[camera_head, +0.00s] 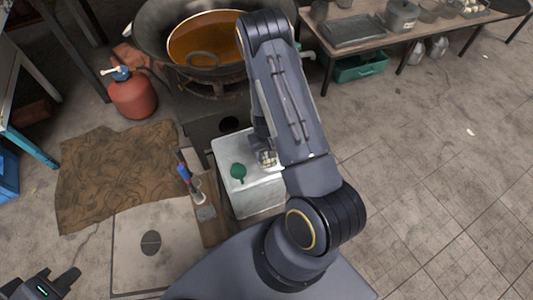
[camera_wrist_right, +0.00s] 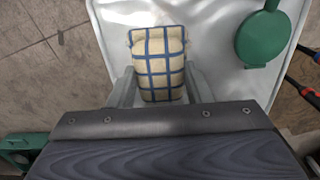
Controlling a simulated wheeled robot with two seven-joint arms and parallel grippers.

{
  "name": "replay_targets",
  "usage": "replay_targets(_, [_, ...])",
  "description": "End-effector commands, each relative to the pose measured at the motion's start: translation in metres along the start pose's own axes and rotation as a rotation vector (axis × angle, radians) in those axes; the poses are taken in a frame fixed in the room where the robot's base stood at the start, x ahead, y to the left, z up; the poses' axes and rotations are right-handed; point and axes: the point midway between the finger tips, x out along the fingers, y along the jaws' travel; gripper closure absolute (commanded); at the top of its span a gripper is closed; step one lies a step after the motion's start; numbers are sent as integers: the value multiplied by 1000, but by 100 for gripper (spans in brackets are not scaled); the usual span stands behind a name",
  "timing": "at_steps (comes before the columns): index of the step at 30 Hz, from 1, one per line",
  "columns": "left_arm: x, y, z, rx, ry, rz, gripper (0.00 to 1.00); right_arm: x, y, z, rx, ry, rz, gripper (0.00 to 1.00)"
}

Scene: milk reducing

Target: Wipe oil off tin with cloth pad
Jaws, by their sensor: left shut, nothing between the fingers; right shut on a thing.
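The tin (camera_head: 255,197) is a white box-shaped can with a round green cap (camera_head: 238,171) on its top. Its pale top (camera_wrist_right: 215,25) fills most of the right wrist view, with the cap (camera_wrist_right: 263,38) at the upper right. My right gripper (camera_wrist_right: 158,88) is shut on the cloth pad (camera_wrist_right: 158,60), a cream pad with blue checks, over the tin top. I cannot tell whether the pad touches it. The pad also shows in the head view (camera_head: 268,159), partly hidden by my right arm. My left gripper (camera_head: 45,287) is shut and empty at the lower left. No oil is clearly visible.
Left of the tin, tools with red and blue handles (camera_head: 187,172) stand by a narrow board (camera_head: 211,225). A large pan (camera_head: 145,35) of orange-brown liquid is behind, with a red gas cylinder (camera_head: 133,95) and brown sacking (camera_head: 110,170) at left. Floor at right is mostly clear.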

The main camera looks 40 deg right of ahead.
Motion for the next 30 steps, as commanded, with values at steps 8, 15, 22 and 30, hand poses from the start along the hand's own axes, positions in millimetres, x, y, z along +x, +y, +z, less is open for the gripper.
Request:
replay_targets(8, [0, 0, 0, 0, 0, 0, 100, -1, 0, -12, 0, 32, 3, 88])
replay_targets(15, [-12, 5, -6, 0, 0, 0, 100, -22, 0, -13, 1, 36, 2, 92])
replay_targets(22, [-26, 12, -13, 0, 0, 0, 100, -46, 0, -12, 0, 36, 3, 92])
replay_targets(30, [-37, 17, -18, 0, 0, 0, 100, -65, 0, -12, 1, 35, 2, 91])
